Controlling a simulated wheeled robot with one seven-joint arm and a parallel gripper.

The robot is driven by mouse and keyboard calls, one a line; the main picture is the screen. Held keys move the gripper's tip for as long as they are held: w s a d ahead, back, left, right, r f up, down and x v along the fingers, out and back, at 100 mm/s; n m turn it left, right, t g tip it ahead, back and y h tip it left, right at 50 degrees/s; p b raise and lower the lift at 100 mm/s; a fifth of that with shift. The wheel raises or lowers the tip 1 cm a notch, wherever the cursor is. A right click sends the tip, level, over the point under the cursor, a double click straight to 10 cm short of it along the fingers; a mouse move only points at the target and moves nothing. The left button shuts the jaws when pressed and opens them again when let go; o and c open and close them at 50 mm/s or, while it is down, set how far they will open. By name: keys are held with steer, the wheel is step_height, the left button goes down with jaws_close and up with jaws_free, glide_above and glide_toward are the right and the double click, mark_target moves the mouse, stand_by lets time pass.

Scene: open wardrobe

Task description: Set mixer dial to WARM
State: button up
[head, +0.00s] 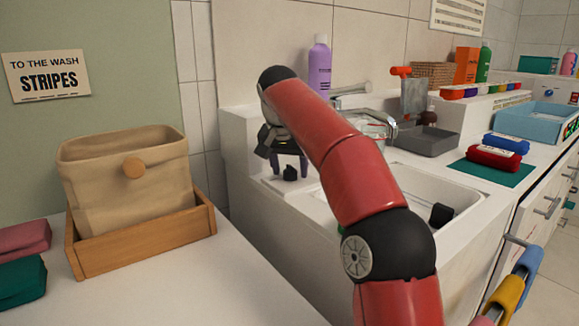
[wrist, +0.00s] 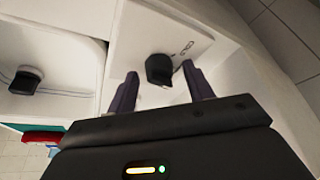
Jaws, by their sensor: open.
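A small black dial (head: 290,173) stands on the white ledge at the left end of the sink. My gripper (head: 289,163) points down at this dial. In the wrist view its two dark purple fingers are open, one on each side of the dial, with gaps showing. I cannot tell which setting the dial points to.
A second black knob-like piece (head: 440,214) is in the white sink basin (head: 405,178). The metal faucet (head: 352,90) and a purple bottle (head: 319,66) stand behind my arm. A beige basket (head: 125,190) in a wooden tray (head: 148,245) is at left.

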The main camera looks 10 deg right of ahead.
steer(key=c, duration=1)
steer(key=shift+n+y, duration=0.5)
steer(key=shift+n, duration=0.9)
steer(key=o, duration=1)
steer(key=v, duration=0.7)
steer(key=shift+s+r, duration=0.25)
steer(key=shift+r, duration=0.1)
